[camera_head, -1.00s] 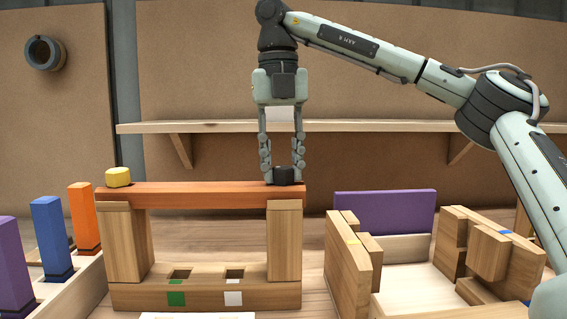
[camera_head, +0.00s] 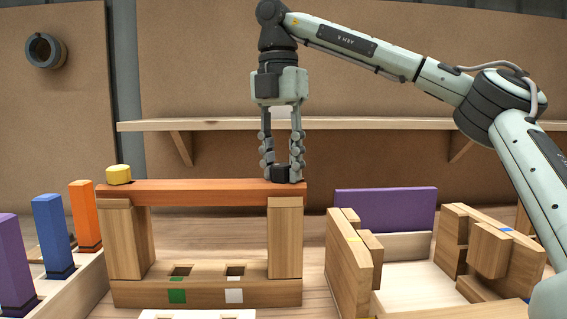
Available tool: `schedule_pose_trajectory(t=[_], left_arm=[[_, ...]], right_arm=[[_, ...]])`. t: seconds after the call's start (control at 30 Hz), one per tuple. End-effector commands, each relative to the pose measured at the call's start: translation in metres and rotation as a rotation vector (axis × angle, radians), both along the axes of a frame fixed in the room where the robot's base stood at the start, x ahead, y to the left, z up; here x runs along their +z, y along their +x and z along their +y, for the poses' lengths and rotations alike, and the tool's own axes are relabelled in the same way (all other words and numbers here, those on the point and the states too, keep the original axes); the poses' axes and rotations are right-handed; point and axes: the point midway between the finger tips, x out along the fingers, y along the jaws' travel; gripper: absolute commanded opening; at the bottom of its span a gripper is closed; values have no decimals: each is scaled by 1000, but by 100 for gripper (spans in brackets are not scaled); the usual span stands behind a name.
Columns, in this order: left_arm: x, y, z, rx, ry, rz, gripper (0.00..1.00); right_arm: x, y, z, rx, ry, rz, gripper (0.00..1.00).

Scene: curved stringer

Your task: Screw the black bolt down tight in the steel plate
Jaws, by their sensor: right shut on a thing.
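The black bolt (camera_head: 281,174) stands at the right end of an orange-brown beam (camera_head: 205,192) that lies across two wooden posts. My right gripper (camera_head: 282,172) points straight down from above, its fingers shut around the bolt head. The bolt's shank and how deep it sits are hidden. I cannot make out a steel plate; the surface under the bolt looks like the orange beam. A yellow bolt head (camera_head: 118,174) sits at the beam's left end. My left gripper is not in view.
A wooden base with green and white marks (camera_head: 205,294) lies below the beam. Purple, blue (camera_head: 52,235) and orange (camera_head: 84,215) blocks stand at the left. A wooden fixture with a purple panel (camera_head: 386,210) stands at the right. A shelf (camera_head: 360,125) runs behind the gripper.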

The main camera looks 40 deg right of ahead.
Motion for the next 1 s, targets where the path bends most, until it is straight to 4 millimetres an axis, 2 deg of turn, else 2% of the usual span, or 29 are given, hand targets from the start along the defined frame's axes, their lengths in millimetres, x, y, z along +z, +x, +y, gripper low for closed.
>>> schedule_pose_trajectory(t=[0.03,0.2,0.57,0.67,1.0], left_arm=[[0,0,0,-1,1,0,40],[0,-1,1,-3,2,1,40],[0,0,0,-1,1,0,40],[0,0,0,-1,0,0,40],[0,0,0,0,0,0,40]], right_arm=[[0,2,2,3,3,-6,36],[1,1,2,3,3,-6,56],[5,1,1,3,1,-6,56],[17,2,2,4,0,-7,56],[88,4,3,-1,-4,-9,56]])
